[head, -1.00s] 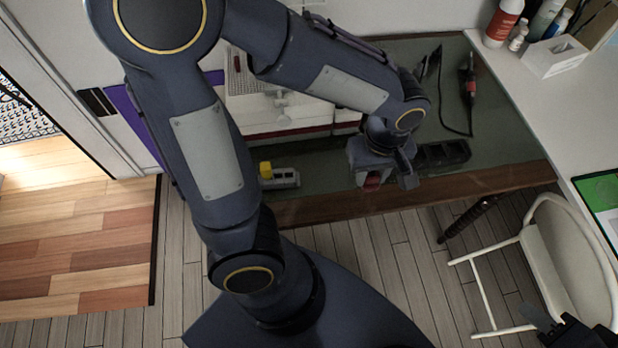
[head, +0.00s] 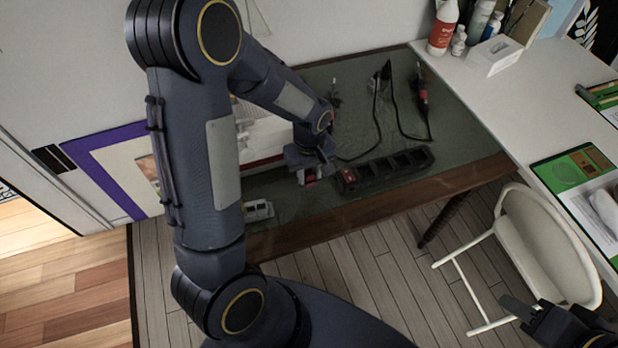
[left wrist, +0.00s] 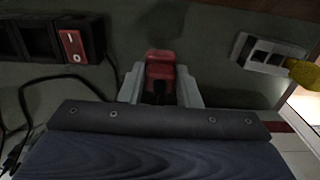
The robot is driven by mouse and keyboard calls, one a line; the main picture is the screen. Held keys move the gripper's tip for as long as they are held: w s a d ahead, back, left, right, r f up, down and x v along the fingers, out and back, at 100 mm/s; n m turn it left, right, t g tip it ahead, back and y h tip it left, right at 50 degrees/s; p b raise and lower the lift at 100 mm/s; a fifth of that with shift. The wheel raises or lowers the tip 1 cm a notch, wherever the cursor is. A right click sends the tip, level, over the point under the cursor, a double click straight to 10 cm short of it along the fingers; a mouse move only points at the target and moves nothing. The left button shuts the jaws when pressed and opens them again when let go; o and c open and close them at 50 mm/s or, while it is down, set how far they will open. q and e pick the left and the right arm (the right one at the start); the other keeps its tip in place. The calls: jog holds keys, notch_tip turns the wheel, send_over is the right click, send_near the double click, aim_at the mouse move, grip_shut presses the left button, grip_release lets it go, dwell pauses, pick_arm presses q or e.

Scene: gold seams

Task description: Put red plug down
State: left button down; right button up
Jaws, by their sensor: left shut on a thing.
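My left gripper (head: 310,172) is over the green-topped table (head: 337,205). In the left wrist view its two fingers (left wrist: 160,92) are closed on the sides of the red plug (left wrist: 160,68). In the head view the plug shows only as a small red patch at the fingertips. I cannot tell whether the plug touches the table. My right gripper (head: 525,310) is at the lower right edge, in front of the chair; its finger state is unclear.
A black power strip (head: 385,170) with a red switch (left wrist: 73,45) lies right of the left gripper. A small white socket block (head: 258,210) with a yellow plug (left wrist: 304,72) lies to the left. Cables and a red-handled tool (head: 422,95) lie behind. A white chair (head: 535,245) stands at right.

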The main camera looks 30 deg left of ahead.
aim_at(309, 182)
pick_arm(q)
notch_tip(309, 182, down, 4)
jog(key=shift+w+a+r, duration=0.1)
jog(key=shift+r, duration=0.15)
jog(key=shift+f+b, duration=0.5)
jog(key=shift+f, duration=0.1)
jog(key=c, duration=1.1)
grip_release()
jog(key=shift+o, duration=0.2)
